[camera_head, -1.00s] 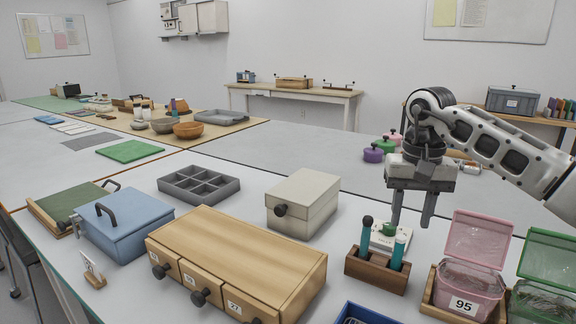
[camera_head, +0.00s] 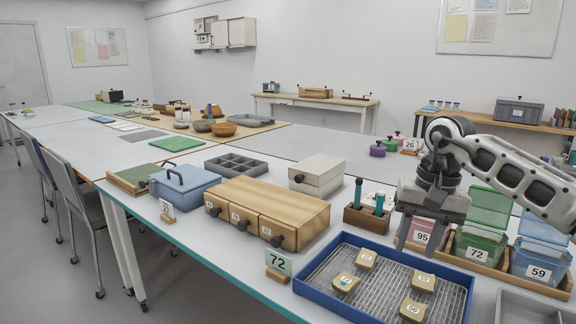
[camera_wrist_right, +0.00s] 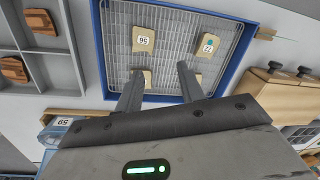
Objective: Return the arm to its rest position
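My right gripper (camera_head: 422,240) hangs from the right arm in the head view, in front of the small lidded boxes. In the right wrist view its two fingers (camera_wrist_right: 159,88) stand apart with nothing held between them. Below them in that view is the blue tray (camera_wrist_right: 244,48) with a wire rack. The same blue tray (camera_head: 326,249) shows in the head view with several tan numbered sherds, one of them (camera_head: 344,283) at the left. My left gripper is not in view.
A card marked 72 (camera_head: 278,262) stands left of the tray. A wooden drawer box (camera_head: 272,202), a tool holder (camera_head: 366,219) and green (camera_head: 480,245) and blue (camera_head: 538,265) boxes stand behind it. A grey compartment tray (camera_wrist_right: 62,64) shows in the wrist view.

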